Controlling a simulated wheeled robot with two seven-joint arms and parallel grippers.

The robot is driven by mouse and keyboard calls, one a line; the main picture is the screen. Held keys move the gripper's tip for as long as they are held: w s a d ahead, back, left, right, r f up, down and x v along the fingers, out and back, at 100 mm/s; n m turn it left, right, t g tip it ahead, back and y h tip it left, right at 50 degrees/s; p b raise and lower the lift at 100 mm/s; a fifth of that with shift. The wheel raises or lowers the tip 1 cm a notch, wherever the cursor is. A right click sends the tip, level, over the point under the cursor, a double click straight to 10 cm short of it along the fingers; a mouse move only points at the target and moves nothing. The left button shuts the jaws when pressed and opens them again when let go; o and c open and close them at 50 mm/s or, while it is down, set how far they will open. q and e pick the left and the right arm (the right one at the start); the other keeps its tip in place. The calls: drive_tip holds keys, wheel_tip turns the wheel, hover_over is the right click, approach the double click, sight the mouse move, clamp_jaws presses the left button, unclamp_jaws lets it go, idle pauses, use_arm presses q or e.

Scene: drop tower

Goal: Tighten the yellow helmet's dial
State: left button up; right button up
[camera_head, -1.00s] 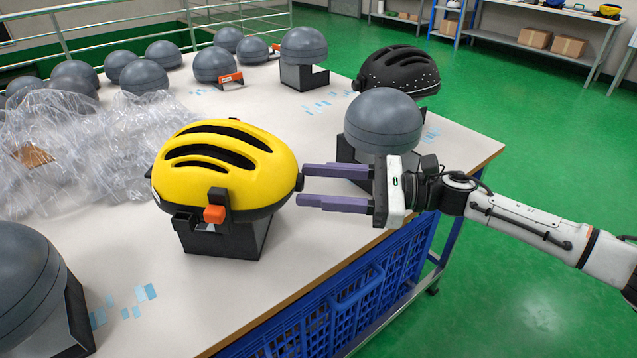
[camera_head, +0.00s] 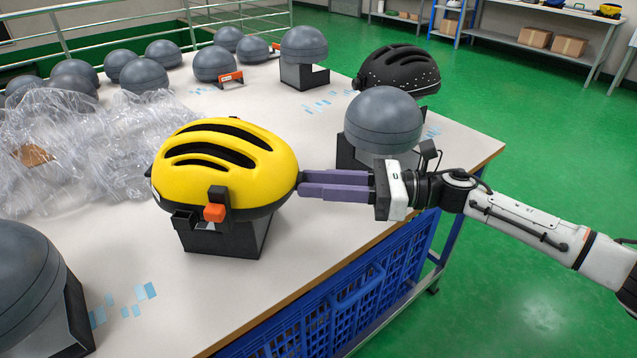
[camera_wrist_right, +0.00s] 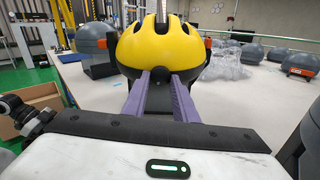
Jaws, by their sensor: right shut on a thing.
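The yellow helmet (camera_head: 228,160) with black vents and a black lower rim sits on a dark stand (camera_head: 226,238) on the white table. It also shows in the right wrist view (camera_wrist_right: 160,48). My right gripper (camera_head: 300,184) is at the helmet's right end, its purple fingers closed together on the small dial there. The dial is hidden between the fingertips. In the right wrist view the fingers (camera_wrist_right: 160,76) reach the helmet's lower rim. An orange block (camera_head: 214,213) on a black bracket is at the helmet's front. My left gripper is not in view.
A grey dome (camera_head: 383,118) on a stand is just behind my right gripper, near a black helmet (camera_head: 398,70). Clear plastic wrap (camera_head: 95,140) lies at left. Another grey dome (camera_head: 22,275) stands front left. A blue crate (camera_head: 350,290) is below the table edge.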

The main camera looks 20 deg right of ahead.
drive_tip(key=m+p, duration=0.2)
drive_tip(key=m, duration=0.6)
drive_tip(key=m+y+p, duration=0.1)
drive_tip(key=m+p, duration=0.1)
drive_tip(key=m, duration=0.6)
drive_tip(key=shift+r+m+g, duration=0.2)
drive_tip(key=shift+m+g, duration=0.1)
drive_tip(key=shift+m+p, duration=0.6)
drive_tip(key=shift+m, duration=0.4)
drive_tip(key=m+p, duration=0.1)
drive_tip(key=m, duration=0.1)
drive_tip(key=shift+m, duration=0.4)
drive_tip(key=m+p, duration=0.1)
drive_tip(key=m, duration=0.1)
drive_tip(key=shift+m, duration=0.4)
drive_tip(key=m+p, duration=0.1)
drive_tip(key=m, duration=0.2)
drive_tip(key=shift+m+t+p, duration=0.3)
drive_tip(key=shift+t+p, duration=0.1)
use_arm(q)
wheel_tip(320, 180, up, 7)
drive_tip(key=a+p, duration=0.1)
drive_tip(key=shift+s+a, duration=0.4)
use_arm(e)
drive_tip(key=shift+m, duration=1.9)
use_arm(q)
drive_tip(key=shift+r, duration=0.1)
use_arm(e)
drive_tip(key=shift+f, duration=0.1)
